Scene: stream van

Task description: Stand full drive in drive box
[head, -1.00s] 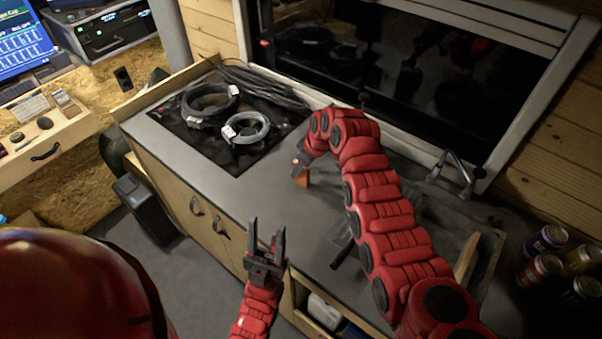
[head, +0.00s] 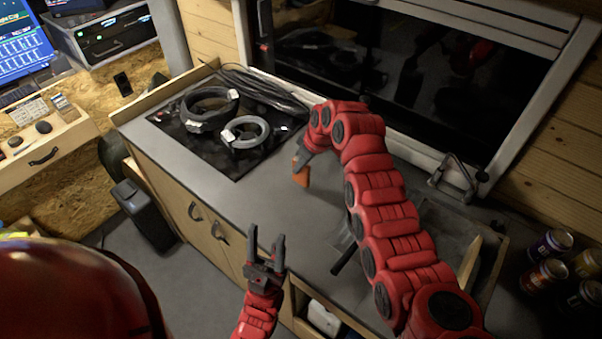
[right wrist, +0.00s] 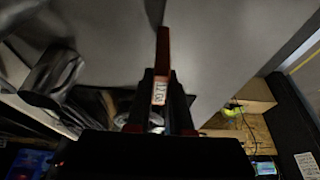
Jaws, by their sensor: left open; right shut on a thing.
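My right gripper (head: 301,160) is shut on an orange drive (head: 301,177), held over the grey counter (head: 265,195). In the right wrist view the drive (right wrist: 162,55) is a narrow orange-brown piece standing between the fingers, with a white label on its near end. My left gripper (head: 266,252) is open and empty, its fingers pointing up at the counter's front edge. I cannot make out a drive box in these views.
Coiled cables (head: 209,106) lie on a black hob left of my right gripper.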

